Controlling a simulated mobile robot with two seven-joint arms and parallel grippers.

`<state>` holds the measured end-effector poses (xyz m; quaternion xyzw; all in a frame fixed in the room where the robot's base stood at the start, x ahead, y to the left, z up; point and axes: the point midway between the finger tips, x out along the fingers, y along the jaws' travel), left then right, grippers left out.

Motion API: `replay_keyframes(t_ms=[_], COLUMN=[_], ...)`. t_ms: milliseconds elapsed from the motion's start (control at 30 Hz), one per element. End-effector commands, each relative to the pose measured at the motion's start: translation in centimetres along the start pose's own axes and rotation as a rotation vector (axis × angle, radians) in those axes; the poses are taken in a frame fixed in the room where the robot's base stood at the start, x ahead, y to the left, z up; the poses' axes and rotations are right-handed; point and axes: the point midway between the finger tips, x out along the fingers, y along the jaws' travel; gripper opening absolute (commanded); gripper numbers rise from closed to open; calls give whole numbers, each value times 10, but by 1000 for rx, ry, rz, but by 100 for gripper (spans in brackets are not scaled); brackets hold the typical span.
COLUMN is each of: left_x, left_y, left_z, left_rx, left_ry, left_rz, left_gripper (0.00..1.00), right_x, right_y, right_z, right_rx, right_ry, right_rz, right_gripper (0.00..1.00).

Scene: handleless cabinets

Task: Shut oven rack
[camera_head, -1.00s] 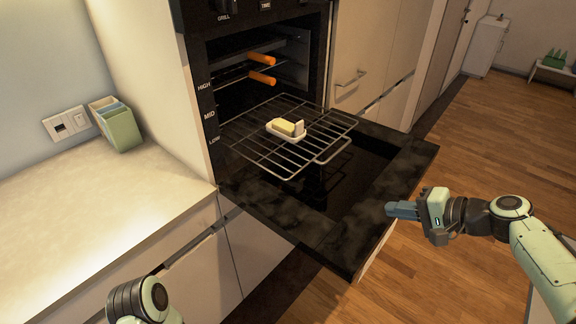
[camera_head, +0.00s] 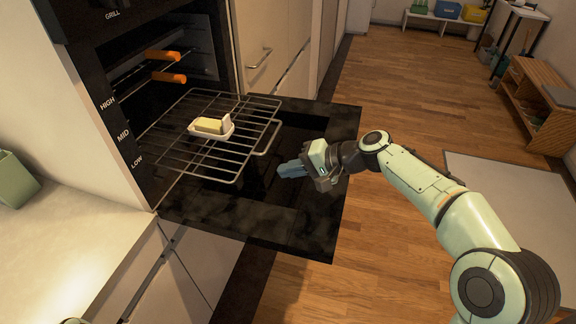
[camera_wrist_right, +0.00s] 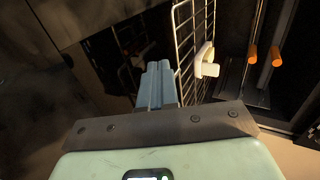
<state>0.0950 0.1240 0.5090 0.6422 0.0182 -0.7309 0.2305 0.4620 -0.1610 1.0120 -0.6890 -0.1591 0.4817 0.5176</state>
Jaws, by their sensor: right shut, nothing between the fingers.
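The oven rack (camera_head: 186,158) is a wire grid pulled out of the oven, over the lowered oven door (camera_head: 285,222). A white dish with butter (camera_head: 210,127) sits on the rack. My right gripper (camera_head: 282,171) is shut and empty, above the oven door, just right of the rack's front edge and apart from it in the head view. In the right wrist view its blue fingers (camera_wrist_right: 157,84) are together, with the rack (camera_wrist_right: 190,50) beside them and the butter dish (camera_wrist_right: 206,62) beyond. My left gripper is not in view; only a bit of my left arm shows at the bottom edge.
Two orange-handled racks (camera_head: 166,77) are inside the oven above. The counter (camera_head: 70,250) lies at left with a green container (camera_head: 14,180). Closed cabinets (camera_head: 275,40) stand right of the oven.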

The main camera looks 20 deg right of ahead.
Motion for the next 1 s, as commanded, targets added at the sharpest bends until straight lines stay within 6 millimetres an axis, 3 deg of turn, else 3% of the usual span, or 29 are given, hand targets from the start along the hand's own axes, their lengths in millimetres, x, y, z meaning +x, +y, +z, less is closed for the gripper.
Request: replay_keyframes(t_ms=[200,433,633,1000], left_x=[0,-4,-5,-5], left_y=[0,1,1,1], left_z=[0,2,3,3], left_rx=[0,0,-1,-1], left_ry=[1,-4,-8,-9], left_rz=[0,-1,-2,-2], left_gripper=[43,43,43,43], right_x=[51,85,97,98], right_y=[0,-14,-20,-20], right_z=[1,1,0,0], right_rx=[0,-2,-1,0], right_ry=[-5,-2,-1,0], right_rz=[1,-1,0,0], right_gripper=[0,0,0,0])
